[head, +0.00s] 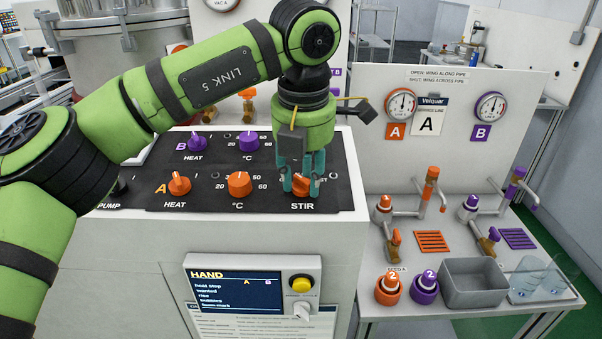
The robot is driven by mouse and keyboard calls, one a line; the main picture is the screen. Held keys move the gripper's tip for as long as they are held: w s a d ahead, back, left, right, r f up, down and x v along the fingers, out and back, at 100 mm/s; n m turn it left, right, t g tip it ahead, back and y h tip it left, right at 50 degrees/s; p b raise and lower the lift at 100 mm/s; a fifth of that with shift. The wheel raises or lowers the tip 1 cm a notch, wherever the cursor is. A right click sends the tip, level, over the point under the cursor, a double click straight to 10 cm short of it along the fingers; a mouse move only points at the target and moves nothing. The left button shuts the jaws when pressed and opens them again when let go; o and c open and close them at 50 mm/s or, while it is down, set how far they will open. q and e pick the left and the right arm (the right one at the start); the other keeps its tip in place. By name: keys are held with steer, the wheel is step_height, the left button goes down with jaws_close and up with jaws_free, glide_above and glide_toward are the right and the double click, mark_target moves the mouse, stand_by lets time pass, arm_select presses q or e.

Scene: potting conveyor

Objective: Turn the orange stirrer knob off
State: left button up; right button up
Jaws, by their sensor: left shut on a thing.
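The orange stirrer knob (304,189) sits above the STIR label on the black control panel, at the right end of the lower row. My left gripper (301,187) points straight down over it, with its teal fingers around the knob, shut on it. The fingers hide part of the knob and its scale, so I cannot tell where its pointer stands. My right gripper does not show.
An orange HEAT knob (179,184) and an orange °C knob (239,184) stand left of the stirrer knob. Purple HEAT (197,141) and °C (249,141) knobs are behind. A grey bin (478,284) stands on the bench at right.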

mark_target(307, 200)
arm_select(q)
steer(key=o, duration=0.9)
steer(key=shift+d+r, duration=0.15)
steer(key=shift+o, duration=1.2)
steer(key=shift+w, duration=0.1)
steer(key=shift+d, duration=0.15)
steer(key=shift+r, duration=0.4)
step_height(307, 200, up, 11)
steer(key=s, duration=0.2)
steer(key=shift+f, duration=0.1)
